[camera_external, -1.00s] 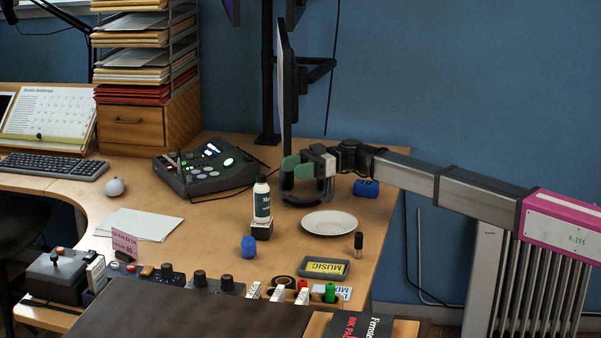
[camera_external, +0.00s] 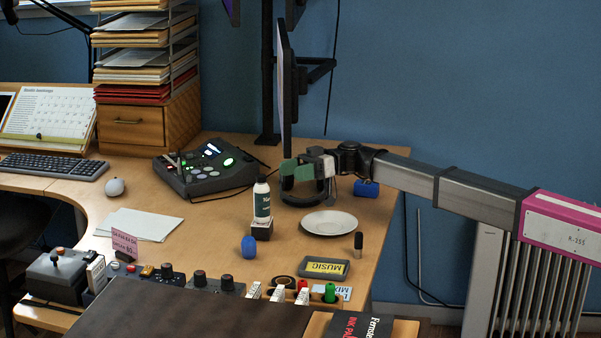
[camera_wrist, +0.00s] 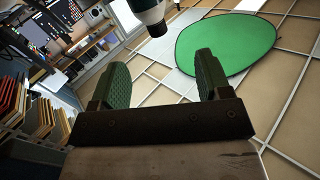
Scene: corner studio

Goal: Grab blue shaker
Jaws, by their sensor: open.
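A blue egg-shaped shaker (camera_external: 248,246) stands on the wooden desk in the external view, in front of a white bottle (camera_external: 262,203). My gripper (camera_external: 305,168) hangs above the desk, behind and to the right of the shaker and well apart from it. Its green-padded fingers are spread with nothing between them. In the wrist view my gripper (camera_wrist: 162,68) also shows open and empty. The lower end of a bottle-like white and dark object (camera_wrist: 150,18) shows beyond the fingertips there. I cannot make out the shaker in the wrist view.
The bottle stands on a small dark block (camera_external: 261,231). A white plate (camera_external: 329,223), a dark cylinder (camera_external: 358,244) and a MUSIC box (camera_external: 324,268) lie to the right. A blue can-like object (camera_external: 367,188) is near the desk's right edge. A monitor (camera_external: 286,90) stands behind.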

